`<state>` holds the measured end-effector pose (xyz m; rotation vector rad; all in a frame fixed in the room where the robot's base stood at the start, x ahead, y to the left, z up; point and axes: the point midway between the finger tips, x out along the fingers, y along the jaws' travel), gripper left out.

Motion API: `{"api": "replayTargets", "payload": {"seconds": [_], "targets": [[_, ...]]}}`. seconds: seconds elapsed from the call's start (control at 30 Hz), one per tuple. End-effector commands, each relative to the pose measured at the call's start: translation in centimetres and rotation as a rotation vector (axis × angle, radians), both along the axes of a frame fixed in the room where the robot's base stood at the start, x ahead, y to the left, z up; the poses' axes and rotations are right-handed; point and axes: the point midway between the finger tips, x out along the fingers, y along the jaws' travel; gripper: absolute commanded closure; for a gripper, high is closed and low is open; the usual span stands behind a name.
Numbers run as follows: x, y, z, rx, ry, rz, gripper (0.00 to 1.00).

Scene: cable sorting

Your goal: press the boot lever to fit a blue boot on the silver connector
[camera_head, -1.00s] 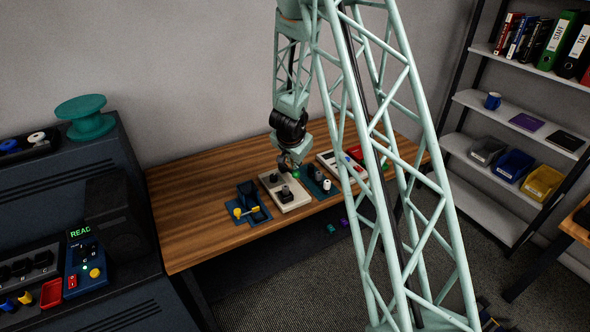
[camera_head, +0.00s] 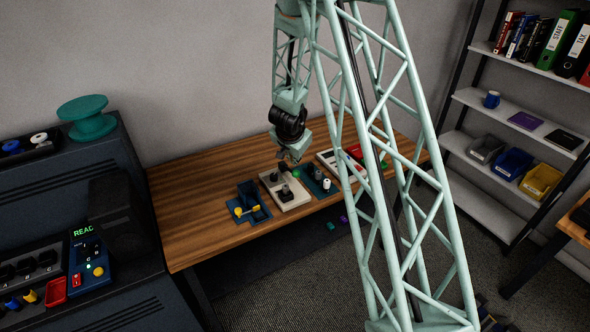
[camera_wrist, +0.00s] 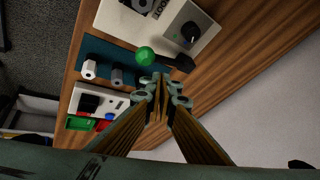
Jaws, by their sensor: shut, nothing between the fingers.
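A green ball knob (camera_wrist: 145,56), seemingly the lever's handle, stands by the teal board (camera_wrist: 98,50) in the wrist view. It shows as a small green spot (camera_head: 296,174) in the head view. The board carries a white post (camera_wrist: 89,69) and a grey post (camera_wrist: 117,76); I cannot tell whether either bears boots. My gripper (camera_wrist: 160,78) is shut and empty, its fingertips just beside and below the green knob in the picture. In the head view my gripper (camera_head: 290,157) hangs over the back of the board. I cannot make out the silver connector or a blue boot for certain.
A beige box with a black dial (camera_wrist: 190,31) stands beside the board, and a white device (camera_wrist: 92,103) with coloured parts on its other side. A blue fixture with a yellow handle (camera_head: 246,209) is further left. The wooden table (camera_head: 200,190) is clear at left.

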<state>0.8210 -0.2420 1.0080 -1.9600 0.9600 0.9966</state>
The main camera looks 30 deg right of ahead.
Motion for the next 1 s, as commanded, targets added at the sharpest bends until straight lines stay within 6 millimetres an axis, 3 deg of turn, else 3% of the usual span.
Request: {"api": "replayTargets", "payload": {"seconds": [0.7,1.0], "targets": [[1.1,0.0,3.7,0.0,0.0,0.0,1.0],[1.3,0.0,4.2,0.0,0.0,0.0,1.0]]}}
